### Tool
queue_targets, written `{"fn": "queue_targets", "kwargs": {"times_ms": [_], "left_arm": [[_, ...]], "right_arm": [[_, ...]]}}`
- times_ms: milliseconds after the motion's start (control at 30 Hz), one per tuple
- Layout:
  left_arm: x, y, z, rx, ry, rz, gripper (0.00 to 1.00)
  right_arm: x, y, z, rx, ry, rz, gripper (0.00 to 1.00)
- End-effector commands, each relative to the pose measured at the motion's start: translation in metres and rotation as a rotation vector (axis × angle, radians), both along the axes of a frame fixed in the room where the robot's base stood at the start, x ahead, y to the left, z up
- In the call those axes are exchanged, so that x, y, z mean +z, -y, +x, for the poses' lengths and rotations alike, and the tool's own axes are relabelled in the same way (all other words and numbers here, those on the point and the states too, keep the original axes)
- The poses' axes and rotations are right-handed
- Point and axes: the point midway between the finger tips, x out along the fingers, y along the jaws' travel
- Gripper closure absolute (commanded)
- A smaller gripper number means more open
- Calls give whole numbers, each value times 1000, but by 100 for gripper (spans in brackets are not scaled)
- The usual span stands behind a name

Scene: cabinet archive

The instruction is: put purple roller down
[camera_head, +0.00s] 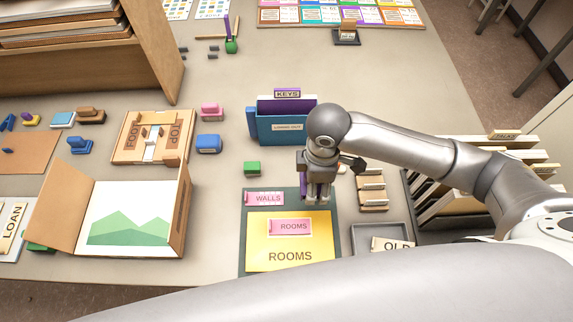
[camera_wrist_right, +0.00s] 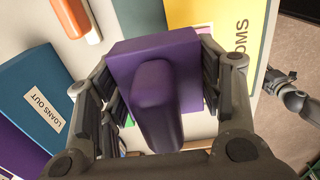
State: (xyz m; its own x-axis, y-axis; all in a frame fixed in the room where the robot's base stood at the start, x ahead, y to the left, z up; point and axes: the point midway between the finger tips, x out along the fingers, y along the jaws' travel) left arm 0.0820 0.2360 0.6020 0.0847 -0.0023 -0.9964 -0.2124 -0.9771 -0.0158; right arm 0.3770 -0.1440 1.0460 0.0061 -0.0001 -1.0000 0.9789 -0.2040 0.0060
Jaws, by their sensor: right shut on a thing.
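The purple roller (camera_wrist_right: 152,90) is a purple block with a rounded handle. My right gripper (camera_head: 318,198) is shut on it, with a finger on each side in the right wrist view (camera_wrist_right: 160,92). In the head view only a purple sliver (camera_head: 303,184) shows beside the fingers. The gripper is over the upper right of a dark green board (camera_head: 243,240), which carries a yellow ROOMS sheet (camera_head: 290,256) and a pink WALLS label (camera_head: 265,198). I cannot tell whether the roller touches the board. My left gripper (camera_wrist_right: 274,80) seems to show small at the wrist view's right; its jaws are unclear.
A grey tray (camera_head: 367,236) is at front right. Bare table lies between the green block and the open picture folder (camera_head: 130,212).

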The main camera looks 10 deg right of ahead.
Motion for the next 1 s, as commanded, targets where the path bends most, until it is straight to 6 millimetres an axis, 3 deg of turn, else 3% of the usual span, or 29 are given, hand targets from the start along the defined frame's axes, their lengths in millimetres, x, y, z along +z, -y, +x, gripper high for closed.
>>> {"fn": "queue_targets", "kwargs": {"times_ms": [533,867,1000], "left_arm": [[1,2,6,-1,10,-3,60],[0,2,6,-1,10,-3,60],[-13,2,6,-1,10,-3,60]], "right_arm": [[-39,-26,86,4,0,0,66],[-82,-35,118,5,0,-1,66],[-91,-37,124,6,1,0,66]]}}
